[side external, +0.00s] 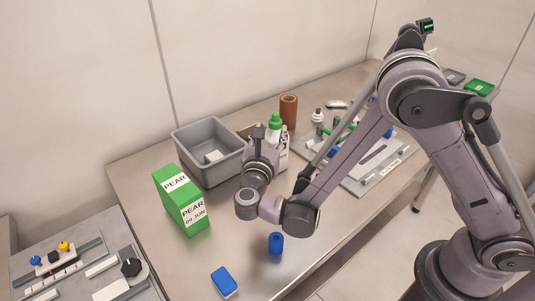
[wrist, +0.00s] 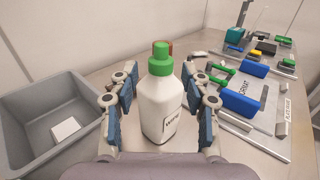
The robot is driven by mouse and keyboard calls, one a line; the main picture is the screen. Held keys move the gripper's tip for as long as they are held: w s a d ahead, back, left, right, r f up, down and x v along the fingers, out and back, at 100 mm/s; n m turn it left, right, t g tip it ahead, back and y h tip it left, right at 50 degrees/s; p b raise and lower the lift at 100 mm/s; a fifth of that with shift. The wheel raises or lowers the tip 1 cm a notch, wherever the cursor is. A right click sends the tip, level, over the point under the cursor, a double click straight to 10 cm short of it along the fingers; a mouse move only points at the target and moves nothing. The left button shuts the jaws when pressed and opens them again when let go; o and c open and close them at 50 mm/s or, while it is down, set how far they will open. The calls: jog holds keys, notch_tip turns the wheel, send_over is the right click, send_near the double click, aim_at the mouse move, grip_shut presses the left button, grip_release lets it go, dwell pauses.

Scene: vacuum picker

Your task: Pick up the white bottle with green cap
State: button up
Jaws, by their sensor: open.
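The white bottle with a green cap (wrist: 160,105) stands upright on the table in the wrist view, with a printed label low on its right side. In the side external view its green cap (side external: 275,120) shows, and part of its white body is hidden behind my wrist. My gripper (wrist: 161,103) is open, with one blue-padded finger on each side of the bottle. Small gaps seem to show between the pads and the bottle. In the side external view my gripper (side external: 266,142) is at the bottle, and its fingers are mostly hidden.
A grey bin (side external: 208,152) with a white block inside stands left of the bottle. A brown cylinder (side external: 288,111) stands behind it. A board with several tools (side external: 362,168) lies to the right. A green PEAR box (side external: 181,199), blue cylinder (side external: 276,243) and blue block (side external: 224,282) stand nearer the front.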

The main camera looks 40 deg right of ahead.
aim_at(275, 119)
jog(key=shift+r+x, duration=0.15)
jog(key=shift+x, duration=1.6)
jog(key=shift+r+x, duration=0.15)
jog(key=shift+x, duration=1.6)
grip_shut()
